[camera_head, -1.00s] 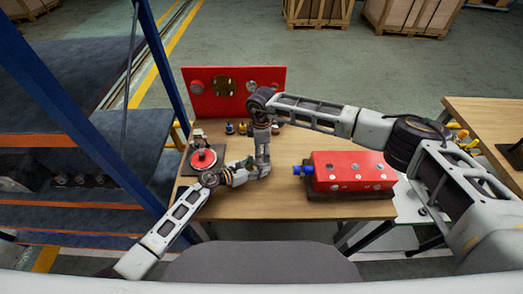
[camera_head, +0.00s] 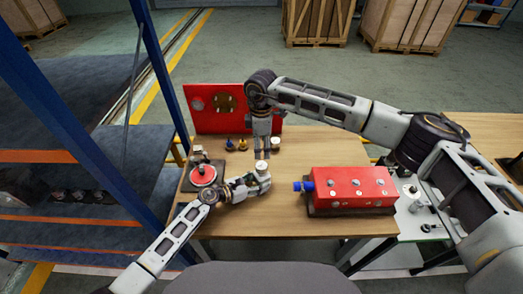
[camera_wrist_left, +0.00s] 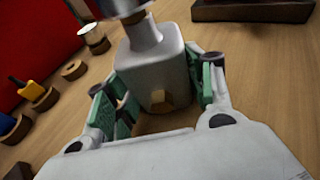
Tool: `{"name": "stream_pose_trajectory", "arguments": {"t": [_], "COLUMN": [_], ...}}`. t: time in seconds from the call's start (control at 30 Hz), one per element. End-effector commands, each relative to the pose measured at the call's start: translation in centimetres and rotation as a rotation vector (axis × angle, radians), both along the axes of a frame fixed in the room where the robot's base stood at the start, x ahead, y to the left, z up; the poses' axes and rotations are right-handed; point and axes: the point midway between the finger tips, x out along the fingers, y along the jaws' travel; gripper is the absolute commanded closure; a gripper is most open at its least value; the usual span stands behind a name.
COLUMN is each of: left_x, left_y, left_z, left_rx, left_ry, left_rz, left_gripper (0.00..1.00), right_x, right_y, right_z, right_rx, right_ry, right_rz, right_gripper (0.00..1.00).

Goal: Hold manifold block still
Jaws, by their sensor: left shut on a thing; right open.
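A grey block with rounded edges and a round neck, which I take for the manifold block (camera_wrist_left: 160,75), stands between the green pads of my left gripper (camera_wrist_left: 165,95). In the head view its pale round top (camera_head: 263,167) shows at the tip of my left gripper (camera_head: 256,182), which is shut on it. My right gripper (camera_head: 262,154) points down just behind that top, open, with a small gap visible between its fingers. Whether the right fingers touch anything is too small to tell.
A red box with a blue fitting (camera_head: 352,186) stands to the right on the wooden table (camera_head: 290,222). A red upright panel (camera_head: 205,120) and several small coloured parts stand behind. A round red part (camera_head: 203,174) is at left. Bare table lies in front.

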Motion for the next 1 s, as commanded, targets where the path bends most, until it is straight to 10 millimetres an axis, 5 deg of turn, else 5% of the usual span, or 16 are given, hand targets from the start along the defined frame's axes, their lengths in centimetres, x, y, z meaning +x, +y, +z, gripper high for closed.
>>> {"name": "stream_pose_trajectory", "arguments": {"t": [0.43, 0.47, 0.6, 1.0], "left_x": [0.04, 0.03, 0.03, -0.02], "left_y": [0.04, 0.04, 0.03, 0.04], "left_z": [0.03, 0.03, 0.03, -0.01], "left_rx": [0.0, 0.0, 0.0, 0.0], "left_ry": [0.0, 0.0, 0.0, 0.0], "left_rz": [0.001, 0.001, 0.001, 0.0], "left_gripper": [0.88, 0.45, 0.28, 0.22], "right_x": [-0.02, -0.02, -0.02, -0.02], "right_y": [-0.01, -0.01, -0.01, -0.01], "right_z": [0.26, 0.26, 0.25, 0.24], "right_rx": [0.0, 0.0, 0.0, -0.001], "right_ry": [0.0, 0.0, 0.0, 0.0], "right_rz": [0.0, 0.0, 0.0, 0.0], "right_gripper": [0.33, 0.33, 0.33, 0.33]}}
